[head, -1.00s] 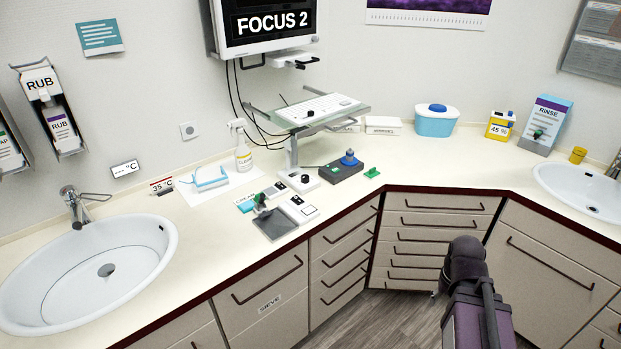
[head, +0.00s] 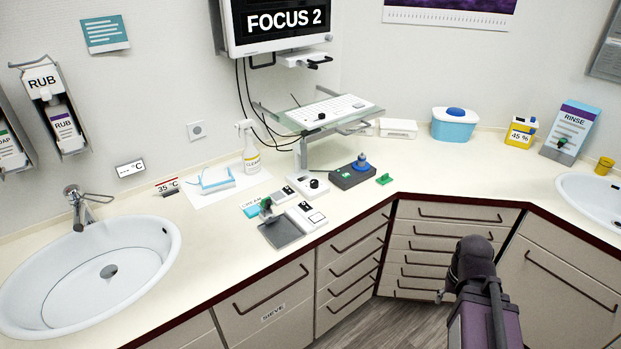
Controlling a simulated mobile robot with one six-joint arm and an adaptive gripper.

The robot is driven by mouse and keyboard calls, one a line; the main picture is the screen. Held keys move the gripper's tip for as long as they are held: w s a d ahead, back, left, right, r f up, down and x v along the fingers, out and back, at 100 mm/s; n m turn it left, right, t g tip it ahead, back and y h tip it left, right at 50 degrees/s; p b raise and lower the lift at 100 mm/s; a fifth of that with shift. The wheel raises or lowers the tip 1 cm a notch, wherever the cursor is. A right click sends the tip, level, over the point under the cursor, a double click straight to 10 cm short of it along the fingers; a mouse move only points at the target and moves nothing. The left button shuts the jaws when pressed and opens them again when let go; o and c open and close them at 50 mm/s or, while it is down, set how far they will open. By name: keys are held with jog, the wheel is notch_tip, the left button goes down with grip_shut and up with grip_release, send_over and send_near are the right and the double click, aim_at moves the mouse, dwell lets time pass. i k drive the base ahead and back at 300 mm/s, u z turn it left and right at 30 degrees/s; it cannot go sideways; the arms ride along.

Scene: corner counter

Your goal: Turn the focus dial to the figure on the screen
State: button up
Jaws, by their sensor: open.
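The screen (head: 275,40) at the top reads "FOCUS 2" in white on black. Below it on the counter, a small white box (head: 300,181) carries a black knob (head: 314,184). To its right, a dark grey box (head: 345,178) carries a blue knob (head: 361,161). Another black knob (head: 321,116) shows at the keyboard. No marking that I can read tells which of these is the focus dial, and no figures on a dial are legible. My arm shows at the lower right over the floor and drawers; my gripper is not in view.
A keyboard shelf (head: 362,112) overhangs behind. A spray bottle (head: 250,150) stands left.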

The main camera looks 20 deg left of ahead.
aim_at(313, 184)
jog(key=u, duration=0.05)
jog(key=i, duration=1.15)
jog(key=u, duration=0.65)
